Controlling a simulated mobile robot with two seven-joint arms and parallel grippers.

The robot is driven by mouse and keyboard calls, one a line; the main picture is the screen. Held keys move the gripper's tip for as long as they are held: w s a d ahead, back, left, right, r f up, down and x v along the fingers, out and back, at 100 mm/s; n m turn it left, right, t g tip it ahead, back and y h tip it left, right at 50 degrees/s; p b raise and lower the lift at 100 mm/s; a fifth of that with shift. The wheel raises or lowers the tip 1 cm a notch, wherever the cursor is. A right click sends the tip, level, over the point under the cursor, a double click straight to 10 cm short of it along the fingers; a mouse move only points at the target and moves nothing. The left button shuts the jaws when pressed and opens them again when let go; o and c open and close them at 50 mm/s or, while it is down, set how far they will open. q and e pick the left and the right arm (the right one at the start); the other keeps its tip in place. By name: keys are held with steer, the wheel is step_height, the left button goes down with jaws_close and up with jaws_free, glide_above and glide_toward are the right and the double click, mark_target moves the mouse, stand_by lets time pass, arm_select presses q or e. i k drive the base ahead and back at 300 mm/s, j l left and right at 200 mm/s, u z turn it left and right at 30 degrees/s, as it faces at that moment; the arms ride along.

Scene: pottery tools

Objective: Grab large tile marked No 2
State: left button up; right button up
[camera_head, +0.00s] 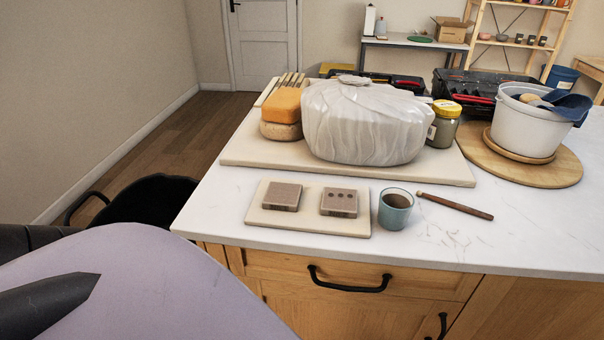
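Two small brown block-like tiles lie flat on a cream board (309,223) near the front edge of the white worktop. The left tile (282,195) has a plain-looking top. The right tile (339,201) has a row of dark round marks on its top. No number can be read on either tile, and they look similar in size. Neither of my grippers can be made out. Pale and dark parts that look like my own body fill the lower left corner, well apart from the tiles.
A teal cup (395,210) and a wooden tool (455,206) sit right of the board. Behind stand a wrapped bundle (365,122), an orange sponge (284,105), a jar (444,126) and a white bucket (525,128). Worktop left of the board is clear.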

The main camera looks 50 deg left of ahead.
mark_target(335, 201)
steer(key=u, duration=1.15)
steer(key=l, duration=0.65)
steer(key=l+u, duration=0.15)
steer(key=l, duration=0.5)
steer(key=k, duration=0.05)
